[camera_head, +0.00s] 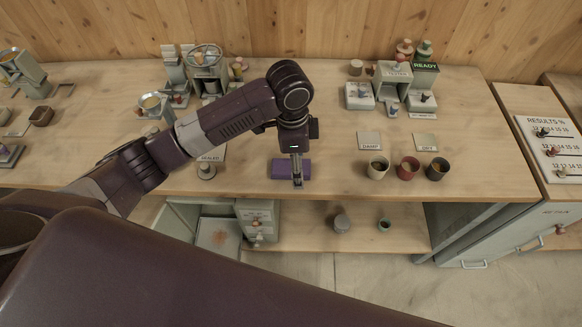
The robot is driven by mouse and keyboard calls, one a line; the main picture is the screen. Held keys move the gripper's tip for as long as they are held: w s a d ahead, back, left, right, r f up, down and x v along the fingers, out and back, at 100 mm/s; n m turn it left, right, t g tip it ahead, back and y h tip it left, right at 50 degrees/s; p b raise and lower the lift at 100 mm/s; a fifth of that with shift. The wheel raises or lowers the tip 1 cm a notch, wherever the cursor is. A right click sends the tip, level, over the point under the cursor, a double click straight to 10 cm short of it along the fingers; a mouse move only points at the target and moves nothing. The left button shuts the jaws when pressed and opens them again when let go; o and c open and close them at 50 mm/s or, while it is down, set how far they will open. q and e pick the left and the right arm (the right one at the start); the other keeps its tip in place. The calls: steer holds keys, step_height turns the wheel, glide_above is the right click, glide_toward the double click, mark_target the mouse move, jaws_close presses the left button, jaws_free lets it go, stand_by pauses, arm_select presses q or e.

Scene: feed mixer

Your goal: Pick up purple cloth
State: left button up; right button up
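The purple cloth (280,169) is a small folded block lying near the front edge of the wooden workbench. My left gripper (297,182) points straight down at the cloth, in front of its right half. Its fingers look like one narrow grey strip from this side, so I cannot tell whether they are apart or whether they touch the cloth. Part of the cloth is hidden behind them. My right gripper is not in view.
Three cups, cream (377,169), red (408,170) and dark (438,170), stand to the right of the cloth, below two labelled cards. A small knobbed piece (207,170) stands to its left. Devices line the back. A lower shelf (330,215) lies below.

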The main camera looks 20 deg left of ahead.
mark_target(289, 167)
arm_select(q)
steer(key=shift+y, duration=0.4)
steer(key=w+a+r, duration=0.2)
steer(key=a, duration=0.1)
steer(key=shift+w+a+r, duration=0.15)
steer(key=shift+w+r, duration=0.05)
steer(key=shift+r, duration=0.05)
steer(key=f+p, duration=0.1)
steer(key=f, duration=0.3)
steer(key=f+p, duration=0.1)
steer(key=f, duration=0.1)
steer(key=shift+w+d+f+p, duration=0.15)
steer(key=shift+d+f+p, duration=0.1)
steer(key=shift+f+p, duration=0.1)
steer(key=shift+f, duration=0.45)
steer(key=c, duration=1.3)
steer(key=shift+c, duration=0.2)
steer(key=shift+r, duration=0.1)
step_height(289, 167, up, 18)
steer(key=r+b, duration=0.1)
steer(key=b, duration=0.2)
steer(key=s+a+f+n+b, duration=0.1)
steer(key=s+a+n+b, duration=0.1)
steer(key=s+n, duration=0.5)
steer(key=s+a+f+n+b, duration=0.2)
steer(key=s+n, duration=0.4)
steer(key=n, duration=0.1)
steer(key=shift+s+f, duration=0.25)
steer(key=shift+s, duration=0.1)
